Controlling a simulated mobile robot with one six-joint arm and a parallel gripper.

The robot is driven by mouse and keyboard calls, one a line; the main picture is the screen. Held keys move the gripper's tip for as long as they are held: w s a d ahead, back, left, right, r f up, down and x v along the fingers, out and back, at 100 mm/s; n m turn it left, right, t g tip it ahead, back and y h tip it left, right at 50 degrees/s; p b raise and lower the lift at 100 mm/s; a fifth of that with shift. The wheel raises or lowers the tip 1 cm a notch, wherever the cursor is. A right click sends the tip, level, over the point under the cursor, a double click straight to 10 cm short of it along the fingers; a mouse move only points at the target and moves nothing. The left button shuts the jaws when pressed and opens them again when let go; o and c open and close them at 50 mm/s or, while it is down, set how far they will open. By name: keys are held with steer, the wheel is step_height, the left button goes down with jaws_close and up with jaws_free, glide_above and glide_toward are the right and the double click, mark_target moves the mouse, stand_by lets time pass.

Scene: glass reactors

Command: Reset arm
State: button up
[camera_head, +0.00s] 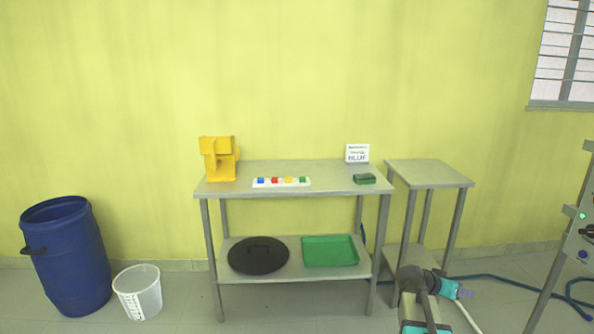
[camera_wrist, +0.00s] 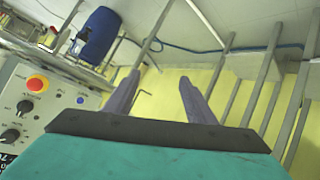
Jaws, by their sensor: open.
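My arm shows at the bottom right of the head view, low in front of the small side table. My gripper (camera_wrist: 160,82) shows in the wrist view with its two greyish-purple fingers spread apart and nothing between them. The gripper also shows in the head view (camera_head: 466,293), small and pointing right. It touches nothing that I can see.
A control panel with a red button (camera_wrist: 37,84) is left in the wrist view.

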steer(key=s+a+f+n+g+y+p, duration=0.2)
steer(key=s+a+f+y+p, duration=0.15)
steer(key=s+a+f, duration=0.45)
steer(key=s+a+f+n+g+y+p, duration=0.15)
steer(key=s+a+f+p, duration=0.35)
steer(key=a+f, duration=0.75)
steer(key=s+a+f+n+g+y+p, duration=0.1)
steer(key=s+a+f+n+g+y, duration=0.1)
steer(key=s+a, duration=0.3)
steer(key=s+a+f+n+g+y+p, duration=0.1)
steer(key=s+a+f, duration=0.3)
steer(key=s, duration=0.8)
steer(key=s+a+f+n+g+y+p, duration=0.2)
steer(key=s+a+f+n+y, duration=0.1)
steer(key=s+a, duration=0.4)
steer(key=shift+s+a+f+g, duration=0.3)
steer(key=shift+s+a+g, duration=0.1)
steer(key=shift+s, duration=0.45)
steer(key=c, duration=0.5)
